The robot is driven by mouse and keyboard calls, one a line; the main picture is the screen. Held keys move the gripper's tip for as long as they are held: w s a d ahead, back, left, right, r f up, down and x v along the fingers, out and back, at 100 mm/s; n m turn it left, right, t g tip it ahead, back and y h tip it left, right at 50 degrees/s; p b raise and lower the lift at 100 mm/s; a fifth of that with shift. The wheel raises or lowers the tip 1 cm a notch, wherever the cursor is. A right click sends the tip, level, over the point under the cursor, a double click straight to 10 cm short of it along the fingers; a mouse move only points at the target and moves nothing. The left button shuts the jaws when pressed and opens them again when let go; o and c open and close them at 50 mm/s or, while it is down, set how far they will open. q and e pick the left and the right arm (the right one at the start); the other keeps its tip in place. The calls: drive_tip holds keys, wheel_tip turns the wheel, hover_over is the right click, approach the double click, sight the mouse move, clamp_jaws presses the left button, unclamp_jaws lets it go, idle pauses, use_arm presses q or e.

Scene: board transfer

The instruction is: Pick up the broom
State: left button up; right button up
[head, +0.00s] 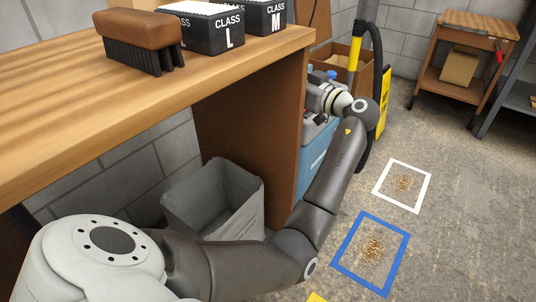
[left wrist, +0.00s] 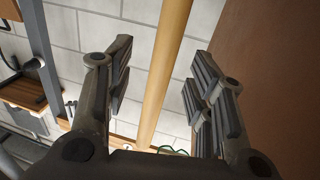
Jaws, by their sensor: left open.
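A long, pale wooden pole (left wrist: 166,72), which looks like the broom's handle, runs between the two fingers of my left gripper (left wrist: 158,62) in the left wrist view. The fingers are apart, with a gap on each side of the pole. The broom's head is not in that view. In the head view my left arm reaches across to the hand (head: 325,97) beside the end of the workbench; its fingertips are hidden and I cannot make out the broom there. My right gripper is in neither view.
A wooden workbench (head: 120,95) bears a brown hand brush (head: 145,42) and two black class boxes (head: 212,32). A grey bin (head: 215,200) stands below. Blue (head: 342,262) and white (head: 383,195) floor frames surround debris. A wooden cart (head: 450,45) stands at the back right.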

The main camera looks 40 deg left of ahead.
use_arm(q)
drive_tip(key=a+b, duration=0.2)
drive_tip(key=a, duration=0.3)
drive_tip(key=shift+a+f, duration=0.1)
drive_tip(key=shift+a, duration=0.2)
drive_tip(key=shift+c, duration=0.3)
drive_tip(key=c, duration=1)
clamp_jaws()
